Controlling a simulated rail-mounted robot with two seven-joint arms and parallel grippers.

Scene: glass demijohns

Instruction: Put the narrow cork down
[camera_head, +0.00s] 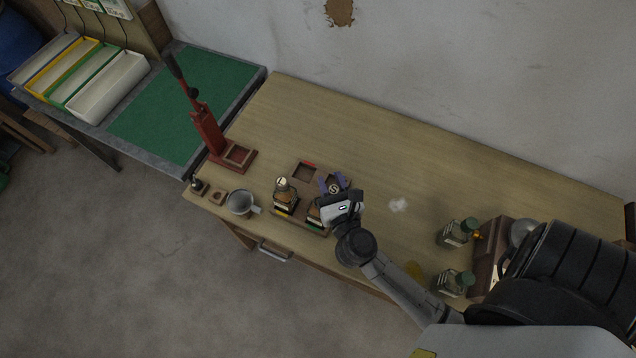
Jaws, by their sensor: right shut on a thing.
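My right gripper (334,186) reaches over the right side of a brown compartment tray (304,225). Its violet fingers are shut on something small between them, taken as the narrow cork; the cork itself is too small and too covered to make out. The gripper's pale body covers part of the tray. A small glass demijohn with a light top (284,193) stands in the yellow-marked place of the tray. Another demijohn (315,213) stands in the green-marked place, partly hidden by the gripper. The red-marked place at the back is empty. My left gripper is not in view.
A red lever press (209,136) stands at the table's left end. A grey mug (240,203) stands left of the tray. The back of the table (400,150) is clear.

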